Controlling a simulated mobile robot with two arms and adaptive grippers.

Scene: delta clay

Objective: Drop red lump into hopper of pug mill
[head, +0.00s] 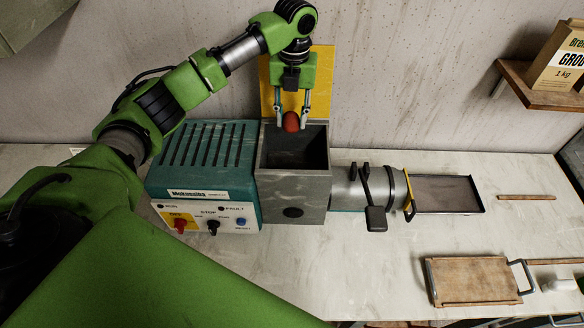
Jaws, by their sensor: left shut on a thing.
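My left gripper (292,112) points down and is shut on the red lump (291,122). The lump is small and reddish-brown, held between the fingertips. In the head view it shows over the back edge of the hopper (307,162), a grey box with an open, dark top. The exact height of the lump above the rim cannot be told. The hopper is part of the pug mill (205,160), which has a teal housing with slots and a front control panel. My right gripper is not in view.
A yellow panel (322,80) stands behind the hopper. A metal barrel (350,188) runs right from the hopper to a long tray (448,210). A wooden board (472,281) with a metal handle lies at the front right. A shelf with a packet (559,60) hangs at upper right.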

